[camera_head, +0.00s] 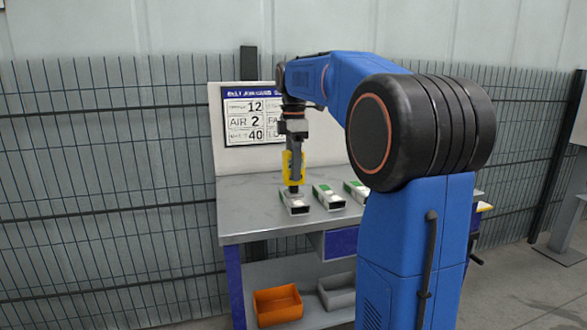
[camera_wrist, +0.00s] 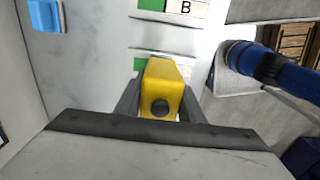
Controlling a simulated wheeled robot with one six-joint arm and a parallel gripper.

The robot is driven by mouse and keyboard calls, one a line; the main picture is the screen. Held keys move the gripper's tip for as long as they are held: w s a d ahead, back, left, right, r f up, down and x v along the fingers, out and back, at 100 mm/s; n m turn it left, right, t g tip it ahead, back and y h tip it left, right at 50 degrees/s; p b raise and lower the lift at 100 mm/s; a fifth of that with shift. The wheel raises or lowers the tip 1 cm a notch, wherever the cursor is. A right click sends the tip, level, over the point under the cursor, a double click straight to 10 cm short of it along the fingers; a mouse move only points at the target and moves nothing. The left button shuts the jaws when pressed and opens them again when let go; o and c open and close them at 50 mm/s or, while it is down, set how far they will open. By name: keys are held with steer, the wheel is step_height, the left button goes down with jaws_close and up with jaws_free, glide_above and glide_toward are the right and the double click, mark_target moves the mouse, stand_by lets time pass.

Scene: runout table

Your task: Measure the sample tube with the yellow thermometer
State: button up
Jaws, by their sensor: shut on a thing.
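My gripper (camera_head: 294,172) is shut on the yellow thermometer (camera_head: 301,167) and points down over the left part of the table. In the wrist view the thermometer (camera_wrist: 163,78) sits between the two dark fingers (camera_wrist: 160,104), with a dark round spot on its near end. A grey square-section tube piece (camera_head: 294,207) with a green and white label lies directly below my gripper. I cannot tell whether the thermometer touches it. Two similar pieces lie to its right, one in the middle (camera_head: 329,197) and one partly hidden by my arm (camera_head: 355,189). A label reading "B" (camera_wrist: 186,7) shows in the wrist view.
The grey table (camera_head: 246,212) has bare room at left. A board with figures (camera_head: 250,117) stands behind it. An orange bin (camera_head: 278,305) and a grey bin (camera_head: 338,291) are on the lower shelf. A blue object (camera_wrist: 45,16) lies at upper left in the wrist view.

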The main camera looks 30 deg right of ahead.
steer(key=shift+r, duration=3.5)
